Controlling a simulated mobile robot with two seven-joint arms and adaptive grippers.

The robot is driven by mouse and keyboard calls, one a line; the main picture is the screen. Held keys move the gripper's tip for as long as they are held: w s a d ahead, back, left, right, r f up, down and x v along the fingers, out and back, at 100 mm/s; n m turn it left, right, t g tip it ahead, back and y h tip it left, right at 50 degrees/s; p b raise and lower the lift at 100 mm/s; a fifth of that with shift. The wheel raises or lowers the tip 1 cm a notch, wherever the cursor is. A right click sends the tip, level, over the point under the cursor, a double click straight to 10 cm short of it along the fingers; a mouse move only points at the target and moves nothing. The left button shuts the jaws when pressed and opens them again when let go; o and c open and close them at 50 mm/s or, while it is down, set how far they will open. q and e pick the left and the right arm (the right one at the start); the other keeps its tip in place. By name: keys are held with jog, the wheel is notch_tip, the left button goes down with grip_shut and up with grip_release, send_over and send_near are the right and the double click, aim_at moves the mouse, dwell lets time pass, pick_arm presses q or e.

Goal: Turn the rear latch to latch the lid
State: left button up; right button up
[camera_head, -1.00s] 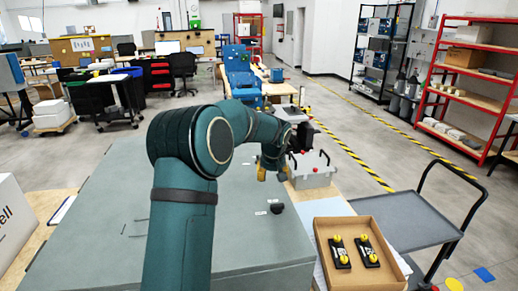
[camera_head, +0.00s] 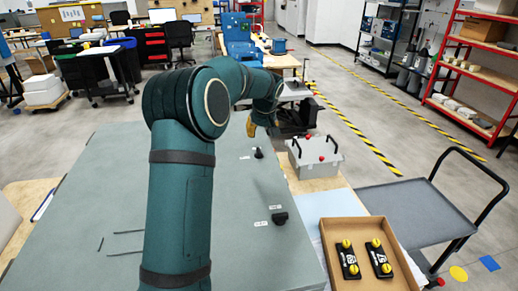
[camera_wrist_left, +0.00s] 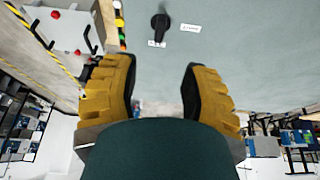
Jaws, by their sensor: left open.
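The grey lid (camera_head: 115,205) spreads under my left arm, with two small black latches near its right edge. The rear latch (camera_head: 258,153) is the farther one, beside a white label; the nearer latch (camera_head: 280,218) also has labels. My left gripper (camera_head: 252,128), with yellow fingers, is just beyond the rear latch in the head view and apart from it. In the left wrist view a black latch (camera_wrist_left: 160,24) with two white labels shows ahead of my open left gripper (camera_wrist_left: 157,64). Nothing is between the fingers. My right gripper is out of view.
A cardboard box (camera_head: 330,232) with two black-and-yellow parts stands at the front right. A grey case (camera_head: 315,160) with a handle and red knobs stands right of the lid. A grey cart (camera_head: 410,208) is farther right. Part of the lid is hidden behind my left arm.

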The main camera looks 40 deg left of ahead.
aim_at(259, 150)
pick_arm(q)
jog(key=p+x, duration=0.1)
jog(key=x, duration=1.1)
jog(key=shift+d, duration=0.1)
jog(key=shift+r, duration=0.1)
grip_shut()
